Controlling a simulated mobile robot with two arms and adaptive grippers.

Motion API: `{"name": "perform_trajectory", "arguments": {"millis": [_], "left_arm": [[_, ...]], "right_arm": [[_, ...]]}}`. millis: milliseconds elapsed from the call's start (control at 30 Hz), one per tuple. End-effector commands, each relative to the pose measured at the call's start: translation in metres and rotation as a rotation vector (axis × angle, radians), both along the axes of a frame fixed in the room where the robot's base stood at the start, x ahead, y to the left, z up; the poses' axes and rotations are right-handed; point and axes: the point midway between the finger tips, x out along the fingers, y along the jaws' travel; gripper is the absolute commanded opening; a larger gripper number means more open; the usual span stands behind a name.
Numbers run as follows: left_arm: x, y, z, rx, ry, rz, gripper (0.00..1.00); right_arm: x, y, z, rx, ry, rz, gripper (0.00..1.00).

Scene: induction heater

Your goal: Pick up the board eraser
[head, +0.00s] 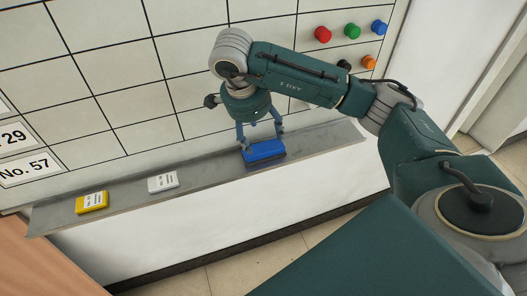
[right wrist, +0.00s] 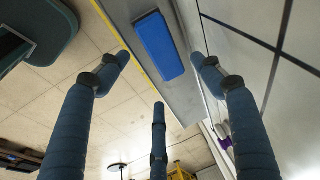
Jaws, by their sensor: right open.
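The board eraser (head: 264,151) is a blue block with a dark underside. It lies on the grey ledge (head: 215,168) below the whiteboard, right of the ledge's middle in the head view. My right gripper (head: 260,137) is just above it, pointing down with its fingers apart. In the right wrist view, the eraser (right wrist: 158,46) shows on the ledge beyond the spread fingertips of my right gripper (right wrist: 163,80). Nothing is between the fingers. I cannot tell from these views whether any fingertip touches the eraser. My left gripper is not in view.
A yellow labelled block (head: 91,202) and a white labelled block (head: 163,182) lie on the ledge to the left. The gridded whiteboard (head: 105,75) rises behind the ledge. Several coloured magnets (head: 351,31) are at its upper right. The ledge between white block and eraser is clear.

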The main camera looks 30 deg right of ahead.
Motion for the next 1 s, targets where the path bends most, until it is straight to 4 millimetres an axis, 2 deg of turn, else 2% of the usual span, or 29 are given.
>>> {"name": "perform_trajectory", "arguments": {"millis": [100,267,367,533,700,933,967,1000], "left_arm": [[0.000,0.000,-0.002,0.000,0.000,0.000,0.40],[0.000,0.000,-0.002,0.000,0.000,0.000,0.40],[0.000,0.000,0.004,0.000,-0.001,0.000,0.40],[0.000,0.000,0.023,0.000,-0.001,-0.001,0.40],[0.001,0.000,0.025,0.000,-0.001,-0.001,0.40],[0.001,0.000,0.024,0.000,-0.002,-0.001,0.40],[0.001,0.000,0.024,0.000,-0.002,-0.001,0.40],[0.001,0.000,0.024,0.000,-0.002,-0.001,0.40]], "right_arm": [[0.001,-0.004,-0.020,0.003,0.004,-0.001,0.66],[0.002,-0.007,-0.030,0.003,0.001,0.000,0.66],[0.002,-0.009,-0.036,0.003,0.003,0.001,0.66],[0.001,-0.013,-0.059,0.004,0.005,0.000,0.66],[0.004,-0.017,-0.079,0.004,0.002,0.002,0.66],[0.005,-0.018,-0.082,0.004,0.000,0.002,0.66],[0.005,-0.018,-0.082,0.004,0.000,0.002,0.64],[0.005,-0.018,-0.082,0.004,0.000,0.002,0.56]]}}
